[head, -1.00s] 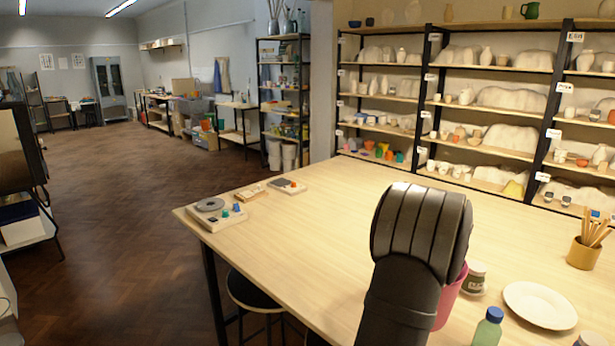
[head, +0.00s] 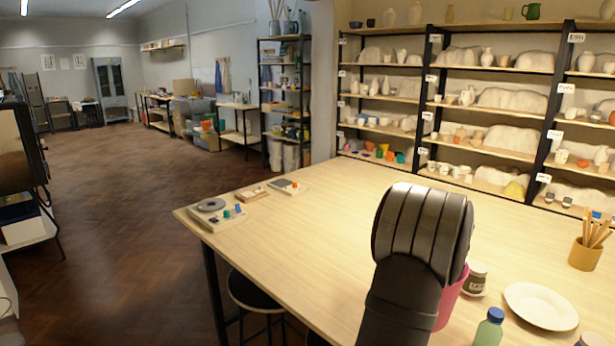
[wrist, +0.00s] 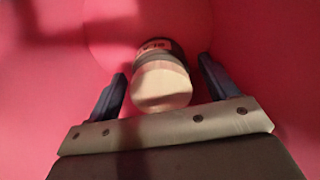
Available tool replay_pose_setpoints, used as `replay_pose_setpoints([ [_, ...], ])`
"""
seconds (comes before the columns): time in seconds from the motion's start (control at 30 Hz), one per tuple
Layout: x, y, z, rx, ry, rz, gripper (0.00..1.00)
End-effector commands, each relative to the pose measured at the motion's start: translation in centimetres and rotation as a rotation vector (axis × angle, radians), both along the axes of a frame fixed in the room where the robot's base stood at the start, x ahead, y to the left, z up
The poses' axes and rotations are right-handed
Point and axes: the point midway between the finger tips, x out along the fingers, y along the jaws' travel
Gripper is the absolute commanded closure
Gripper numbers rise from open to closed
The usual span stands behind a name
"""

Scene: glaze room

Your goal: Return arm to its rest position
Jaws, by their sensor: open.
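My arm rises in the front of the head view and hides my gripper there. In the wrist view my gripper (wrist: 162,70) is open, with a dark finger on each side. A small jar (wrist: 160,86) with a pale cream end and a dark band lies between the fingers, with a gap visible on both sides. Pink walls surround the jar and fingers. They look like the inside of the pink container (head: 451,301), which stands on the table (head: 330,235) partly hidden behind my arm.
Right of the pink container are a dark labelled jar (head: 477,274), a white plate (head: 541,306), a blue-capped bottle (head: 489,328) and a yellow pot (head: 585,254) of wooden tools. Small boards with items (head: 216,214) lie at the far left corner. The table's middle is clear. Shelves (head: 480,110) stand behind.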

Motion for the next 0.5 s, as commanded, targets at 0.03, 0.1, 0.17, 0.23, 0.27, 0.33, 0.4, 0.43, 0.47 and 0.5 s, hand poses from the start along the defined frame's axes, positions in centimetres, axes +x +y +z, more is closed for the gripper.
replay_pose_setpoints([
  [0.03, 0.1, -0.1, 1.1, -0.002, -0.004, 0.000, 0.21],
  [0.1, 0.1, -0.1, 2.7, -0.003, -0.005, 0.000, 0.21],
  [0.17, 0.1, 0.0, 3.8, -0.002, -0.004, 0.000, 0.21],
  [0.23, 0.1, 0.0, 5.3, -0.002, -0.004, 0.000, 0.21],
  [0.27, 0.1, 0.0, 5.8, -0.001, -0.003, 0.000, 0.21],
  [0.33, 0.1, 0.0, 7.3, -0.002, -0.005, 0.000, 0.21],
  [0.4, 0.1, 0.0, 8.7, -0.001, -0.004, 0.000, 0.21],
  [0.43, 0.1, 0.0, 9.3, -0.001, -0.004, 0.000, 0.21],
  [0.47, 0.1, 0.0, 9.9, -0.001, -0.004, 0.000, 0.21],
  [0.5, 0.1, 0.0, 10.7, -0.001, -0.003, 0.001, 0.21],
])
